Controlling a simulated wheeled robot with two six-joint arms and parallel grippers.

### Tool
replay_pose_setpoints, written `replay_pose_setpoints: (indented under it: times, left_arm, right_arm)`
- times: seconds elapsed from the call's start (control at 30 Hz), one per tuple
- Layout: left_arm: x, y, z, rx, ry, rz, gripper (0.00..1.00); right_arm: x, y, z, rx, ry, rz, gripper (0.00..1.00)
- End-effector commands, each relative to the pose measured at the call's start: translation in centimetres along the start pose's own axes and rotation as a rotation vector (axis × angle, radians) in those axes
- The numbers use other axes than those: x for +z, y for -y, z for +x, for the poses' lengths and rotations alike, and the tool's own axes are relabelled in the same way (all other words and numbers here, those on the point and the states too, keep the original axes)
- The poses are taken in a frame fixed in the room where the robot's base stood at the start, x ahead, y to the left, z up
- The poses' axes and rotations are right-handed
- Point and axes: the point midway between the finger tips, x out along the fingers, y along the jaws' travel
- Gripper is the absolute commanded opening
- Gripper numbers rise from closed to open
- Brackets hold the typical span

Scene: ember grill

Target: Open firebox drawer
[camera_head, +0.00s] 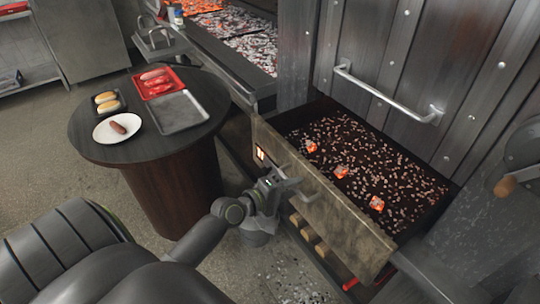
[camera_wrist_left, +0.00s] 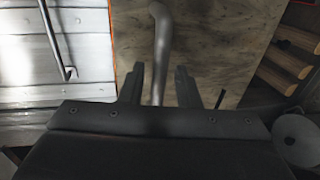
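The firebox drawer (camera_head: 330,205) is pulled out from below the metal doors, with a tan, worn front panel. Inside it lie dark ash, small pale bits and a few glowing orange embers. Its metal bar handle (camera_head: 313,196) is on the front. My left gripper (camera_head: 288,184) is at the drawer front by the handle. In the left wrist view, the two fingers of my left gripper (camera_wrist_left: 160,86) stand apart on either side of the handle bar (camera_wrist_left: 162,40), with gaps showing. The lower end of the bar is hidden behind the gripper body. My right gripper is not in view.
A round dark table (camera_head: 90,148) at left holds a red tray (camera_head: 174,93), a grey tray (camera_head: 180,112) and a white plate (camera_head: 104,131). A grill bed (camera_head: 230,22) glows behind. Logs (camera_head: 310,232) lie below the drawer.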

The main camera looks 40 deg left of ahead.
Motion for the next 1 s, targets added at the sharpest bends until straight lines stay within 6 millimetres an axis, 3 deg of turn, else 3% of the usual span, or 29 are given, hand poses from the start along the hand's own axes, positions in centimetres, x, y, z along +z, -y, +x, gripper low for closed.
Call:
replay_pose_setpoints:
  times: [0.7,1.0]
  left_arm:
    - [0.0,0.3,-13.6,-0.007,0.002,0.002,0.3]
    - [0.0,0.2,-16.6,-0.004,0.001,0.001,0.3]
  right_arm:
    - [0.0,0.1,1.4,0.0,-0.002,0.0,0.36]
    - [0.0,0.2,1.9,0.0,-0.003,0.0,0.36]
